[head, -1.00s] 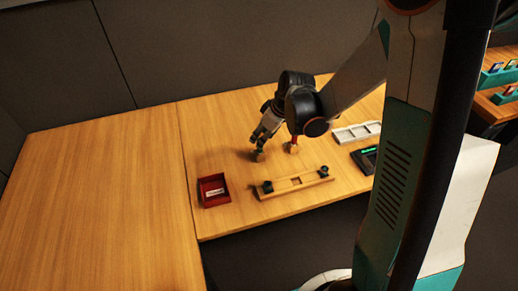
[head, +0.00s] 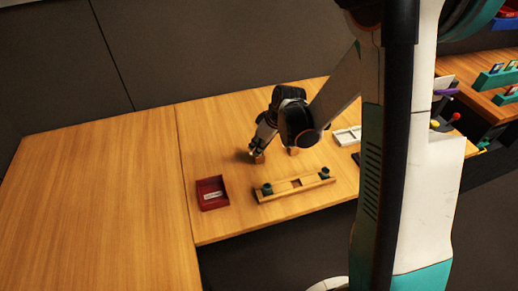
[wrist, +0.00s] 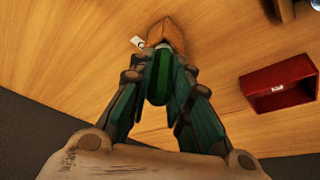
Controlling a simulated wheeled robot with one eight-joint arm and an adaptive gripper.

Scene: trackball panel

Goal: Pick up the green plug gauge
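The green plug gauge (wrist: 158,78) stands between the fingers of my gripper (wrist: 166,58) in the wrist view, its near end toward the camera. Beyond it is a small orange-brown wooden block (wrist: 170,32), which also shows under my gripper (head: 257,150) in the head view (head: 259,158). The fingers lie on both sides of the gauge, their tips close to it. Whether they press on it is not clear. In the head view the gauge is hidden by my gripper.
A red open box (head: 212,194) with a white label is at the left, also in the wrist view (wrist: 282,86). A long wooden fixture (head: 297,187) with dark green end knobs lies in front. The left table (head: 95,200) is clear.

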